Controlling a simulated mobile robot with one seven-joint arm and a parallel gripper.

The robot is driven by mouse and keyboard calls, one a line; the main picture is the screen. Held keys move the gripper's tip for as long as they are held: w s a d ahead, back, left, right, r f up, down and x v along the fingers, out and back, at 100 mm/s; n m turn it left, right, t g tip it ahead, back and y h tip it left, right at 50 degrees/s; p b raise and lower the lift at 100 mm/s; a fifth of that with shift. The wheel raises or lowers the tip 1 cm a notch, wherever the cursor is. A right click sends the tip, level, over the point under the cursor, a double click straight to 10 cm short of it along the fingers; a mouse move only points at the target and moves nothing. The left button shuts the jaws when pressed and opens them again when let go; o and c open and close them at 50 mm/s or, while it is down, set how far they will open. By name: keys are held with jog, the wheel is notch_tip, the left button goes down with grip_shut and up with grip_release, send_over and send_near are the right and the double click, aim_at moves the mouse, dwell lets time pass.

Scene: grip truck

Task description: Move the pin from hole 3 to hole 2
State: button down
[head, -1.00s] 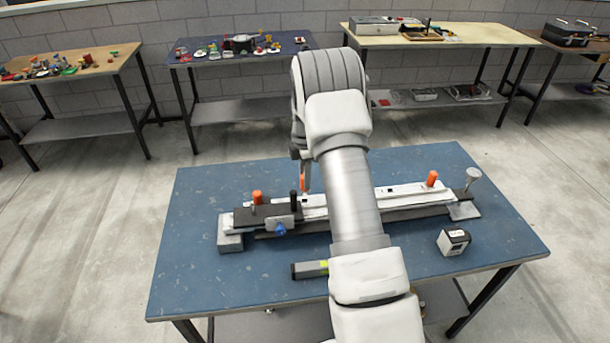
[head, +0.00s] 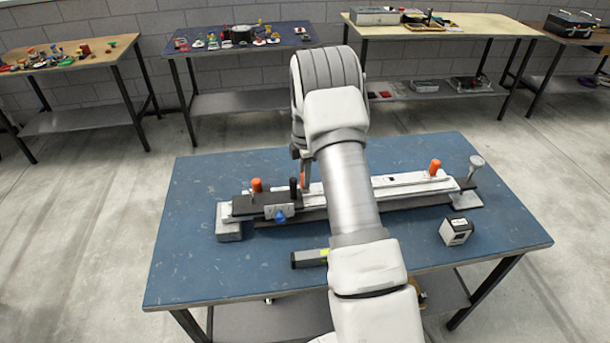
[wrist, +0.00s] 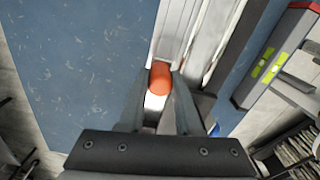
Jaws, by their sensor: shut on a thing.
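My gripper (wrist: 160,80) is shut on an orange pin (wrist: 160,74) in the wrist view, with one finger on each side of its rounded head. The pin stands over a pale slotted rail (wrist: 178,28). In the head view a sliver of orange shows under my gripper, mostly hidden by my arm. The long rail fixture (head: 395,186) lies across the blue table. Another orange pin (head: 257,185) stands at its left end and one more (head: 435,166) near its right end. I cannot read hole numbers, nor tell whether the held pin is seated in a hole.
A black knob (head: 293,187) and a blue knob (head: 280,216) are on the fixture's left block. The blue table (head: 200,270) is clear at front left.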

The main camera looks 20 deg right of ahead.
jog(key=c, duration=0.5)
grip_release()
jog(key=shift+r, duration=0.1)
notch_tip(320, 180, up, 17)
jog(key=shift+r, duration=0.1)
dwell(0.4)
